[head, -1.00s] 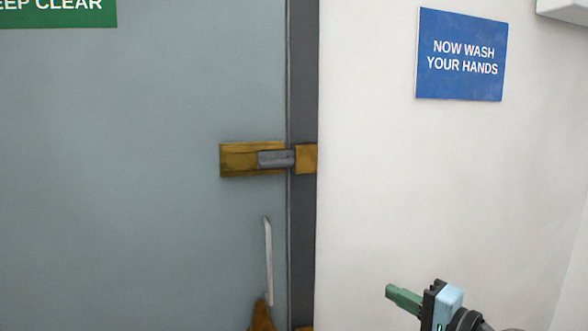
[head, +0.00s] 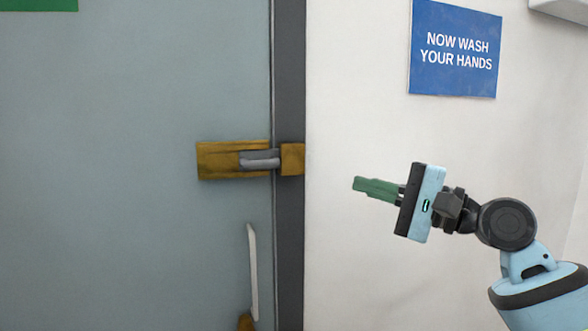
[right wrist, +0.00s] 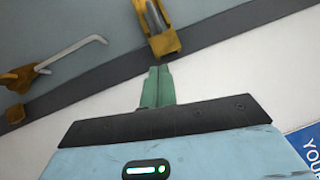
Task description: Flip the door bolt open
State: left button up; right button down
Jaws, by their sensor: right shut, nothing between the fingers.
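The door bolt is a brass plate (head: 218,160) on the grey door with a grey metal bar (head: 260,160). The bar runs across to a brass keeper (head: 292,159) on the dark door frame. In the right wrist view the bolt (right wrist: 163,42) shows at the top, just beyond my fingertips. My right gripper (head: 357,184) has green fingers, shut and empty, in front of the white wall. It is right of the keeper and a little lower, apart from it in the head view. It also shows in the right wrist view (right wrist: 157,70). My left gripper is not in view.
A pale handle (head: 253,272) is on the door below the bolt, with a brass piece (head: 245,322) at its lower end. A blue hand-washing sign (head: 455,48) hangs on the wall above my right arm. The wall between gripper and frame is clear.

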aim_at(268, 161)
jog(key=p+x, duration=0.1)
jog(key=x, duration=0.9)
jog(key=shift+a, duration=0.2)
jog(key=shift+s+a+r+p, duration=0.15)
jog(key=shift+a+r+p, duration=0.05)
jog(key=shift+a, duration=0.35)
jog(key=shift+s+a+r+p, duration=0.15)
jog(key=shift+s+a+r, duration=0.05)
jog(key=shift+a, duration=0.3)
jog(key=shift+s+a, duration=0.15)
jog(key=shift+a, duration=0.5)
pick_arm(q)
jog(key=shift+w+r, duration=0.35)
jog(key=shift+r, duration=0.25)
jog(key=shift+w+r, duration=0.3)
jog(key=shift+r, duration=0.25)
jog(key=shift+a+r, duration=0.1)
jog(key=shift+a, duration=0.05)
